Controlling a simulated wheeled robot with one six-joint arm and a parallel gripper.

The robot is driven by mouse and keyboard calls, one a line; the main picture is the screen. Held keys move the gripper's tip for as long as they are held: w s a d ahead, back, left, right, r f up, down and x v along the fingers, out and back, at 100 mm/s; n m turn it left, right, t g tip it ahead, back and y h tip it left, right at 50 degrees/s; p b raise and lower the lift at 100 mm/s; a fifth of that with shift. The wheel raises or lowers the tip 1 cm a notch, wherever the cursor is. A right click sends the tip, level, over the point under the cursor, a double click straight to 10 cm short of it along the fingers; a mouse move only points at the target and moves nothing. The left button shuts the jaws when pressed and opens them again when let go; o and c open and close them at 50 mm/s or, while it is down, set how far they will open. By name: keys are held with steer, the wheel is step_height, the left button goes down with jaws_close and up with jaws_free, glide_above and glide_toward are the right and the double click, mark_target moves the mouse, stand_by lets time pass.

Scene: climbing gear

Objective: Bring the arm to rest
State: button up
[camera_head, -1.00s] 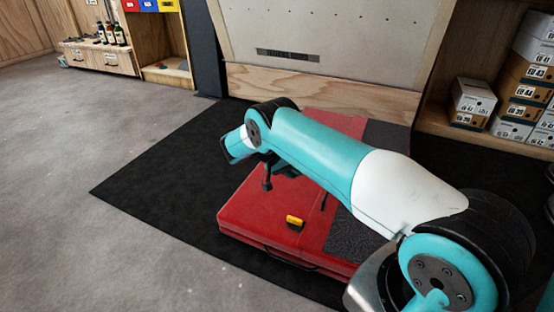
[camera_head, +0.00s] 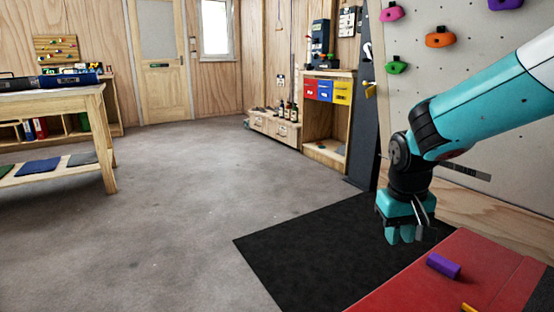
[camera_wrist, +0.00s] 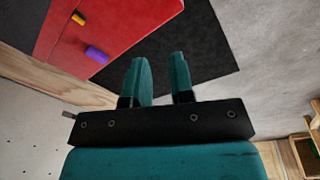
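My gripper (camera_head: 407,234) hangs from the teal arm at the right of the head view, pointing down. In the wrist view its two teal fingers (camera_wrist: 160,75) stand apart with nothing between them, so it is open and empty. It is above the black floor mat, beside the left side of the red crash pad (camera_head: 410,290). A purple block (camera_head: 443,265) lies on the pad, apart from the gripper. A yellow block (camera_head: 468,307) shows partly at the bottom edge; the wrist view shows both blocks.
The climbing wall (camera_head: 460,80) with coloured holds stands close behind my arm. The black mat (camera_head: 300,250) lies flat on the grey floor. A wooden workbench (camera_head: 60,100) is at the left, and a shelf with coloured bins (camera_head: 328,110) at the back. Open floor lies between.

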steer(key=s+a+r+n+y+p, duration=0.2)
steer(key=s+a+r, duration=0.15)
steer(key=s, duration=0.55)
steer(key=s+a+r+n+y+p, duration=0.1)
steer(key=s+a+r+n, duration=0.15)
steer(key=s+r, duration=0.4)
steer(key=s+a+r+n+y+p, duration=0.2)
steer(key=s+a, duration=0.2)
steer(key=s, duration=0.6)
step_height(320, 180, up, 37)
steer(key=p, duration=3.6)
steer(key=shift+w+d+f+g, duration=0.2)
steer(key=shift+d+g, duration=0.05)
steer(key=shift+g, duration=0.15)
